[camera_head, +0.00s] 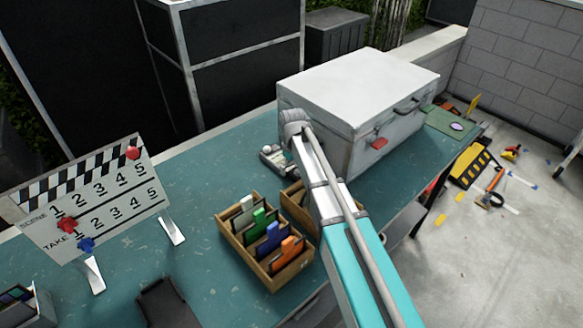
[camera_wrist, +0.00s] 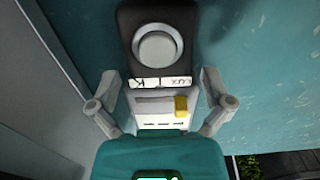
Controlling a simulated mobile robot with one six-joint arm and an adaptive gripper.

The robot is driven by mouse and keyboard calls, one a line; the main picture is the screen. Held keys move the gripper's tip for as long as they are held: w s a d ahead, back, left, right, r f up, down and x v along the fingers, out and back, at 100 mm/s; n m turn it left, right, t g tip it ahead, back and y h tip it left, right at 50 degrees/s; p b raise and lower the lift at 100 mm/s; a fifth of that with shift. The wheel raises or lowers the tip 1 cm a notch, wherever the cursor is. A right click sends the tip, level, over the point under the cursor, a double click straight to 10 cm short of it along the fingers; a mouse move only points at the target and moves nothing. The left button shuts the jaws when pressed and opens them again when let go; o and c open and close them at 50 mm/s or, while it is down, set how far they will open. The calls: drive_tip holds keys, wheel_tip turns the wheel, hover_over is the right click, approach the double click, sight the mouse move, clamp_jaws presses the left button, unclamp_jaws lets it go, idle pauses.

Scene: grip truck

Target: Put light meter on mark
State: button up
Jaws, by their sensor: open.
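The light meter (camera_wrist: 157,45) has a black head with a round pale dome, a label reading LUX upside down, and a grey body with a yellow button. In the head view the light meter (camera_head: 272,158) lies on the teal table in front of the white case, partly behind my arm. In the wrist view my gripper (camera_wrist: 159,84) is open, with one finger on each side of the meter's body. Contact cannot be told. A green mat (camera_head: 436,115) with a pale purple-rimmed oval (camera_head: 456,127) lies at the table's right end; I cannot tell whether this is the mark.
The large white case (camera_head: 352,85) stands close beside the meter. A wooden divider box (camera_head: 270,283) with coloured cards sits nearer; another wooden box (camera_head: 296,203) is partly behind my arm. A clapperboard (camera_head: 95,205) stands at left. Clear table lies between the clapperboard and boxes.

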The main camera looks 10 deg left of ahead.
wheel_tip(320, 180, up, 12)
drive_tip(key=p, duration=1.1)
drive_tip(key=shift+p, duration=0.35)
idle(0.4)
drive_tip(key=shift+w+a+r+p, duration=0.1)
drive_tip(key=shift+w+r+p, duration=0.1)
drive_tip(key=shift+r+p, duration=0.45)
drive_tip(key=shift+f, duration=0.25)
wheel_tip(320, 180, down, 8)
drive_tip(key=b, duration=0.8)
drive_tip(key=shift+f+b, duration=0.15)
drive_tip(key=shift+b, duration=0.2)
drive_tip(key=shift+s+f+b, duration=0.1)
drive_tip(key=shift+f+b, duration=2.5)
